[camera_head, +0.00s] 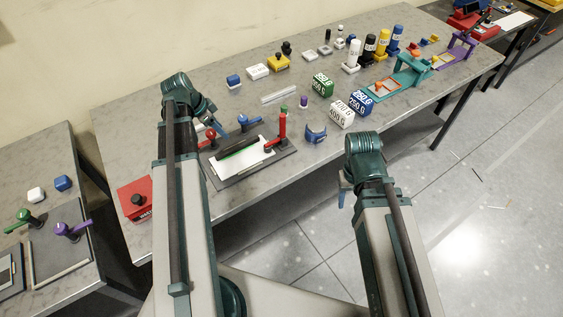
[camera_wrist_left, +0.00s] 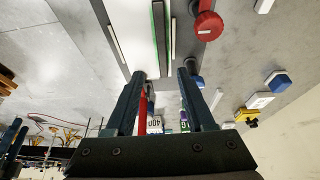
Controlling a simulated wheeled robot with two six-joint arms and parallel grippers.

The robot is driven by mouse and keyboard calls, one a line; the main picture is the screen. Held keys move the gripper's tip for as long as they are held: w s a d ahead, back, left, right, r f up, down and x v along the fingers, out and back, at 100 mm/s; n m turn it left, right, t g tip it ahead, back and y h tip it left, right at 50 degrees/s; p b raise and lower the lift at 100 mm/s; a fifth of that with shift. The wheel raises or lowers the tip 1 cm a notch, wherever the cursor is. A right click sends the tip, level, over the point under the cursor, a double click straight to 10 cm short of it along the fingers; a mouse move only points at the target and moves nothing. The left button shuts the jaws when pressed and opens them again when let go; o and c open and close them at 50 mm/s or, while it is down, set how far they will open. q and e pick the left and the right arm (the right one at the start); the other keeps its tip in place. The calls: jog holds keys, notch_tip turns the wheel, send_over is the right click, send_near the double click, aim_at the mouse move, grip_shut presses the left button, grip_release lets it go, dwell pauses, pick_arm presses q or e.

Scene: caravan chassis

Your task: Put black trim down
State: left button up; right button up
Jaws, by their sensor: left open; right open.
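The black trim (camera_head: 237,147) is a dark strip lying along the far side of a white panel (camera_head: 245,162) on a grey fixture board (camera_head: 287,154). My left gripper (camera_head: 232,127) is just above and behind the strip's far side, with its fingers apart. In the left wrist view my left gripper (camera_wrist_left: 163,74) is open with nothing between its fingertips. There the dark strip (camera_wrist_left: 173,28) and a green-edged strip beside it lie ahead of the fingertips. My right gripper (camera_head: 343,195) is by the table's front edge, mostly hidden behind its arm.
A red toggle clamp (camera_head: 282,130) stands at the board's right end, and another red knob (camera_head: 210,134) at its left. A red box (camera_head: 135,198) is at the left. Weight blocks (camera_head: 342,113), bottles and small blocks fill the table's middle and back right.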

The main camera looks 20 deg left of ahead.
pick_arm(q)
jog(key=s+d+n+g+y, duration=0.1)
jog(key=s+d, duration=0.3)
jog(key=d, duration=0.7)
jog(key=s+d+f+n+g+y, duration=0.1)
jog(key=s+d, duration=0.3)
jog(key=d, duration=0.7)
jog(key=s+d+n+g+y, duration=0.1)
jog(key=s+d, duration=0.4)
jog(key=d, duration=0.6)
jog(key=shift+f+n+g+y, duration=0.2)
jog(key=shift+n+g+y, duration=0.1)
jog(key=shift+n+y, duration=0.3)
notch_tip(320, 180, down, 3)
jog(key=b, duration=0.3)
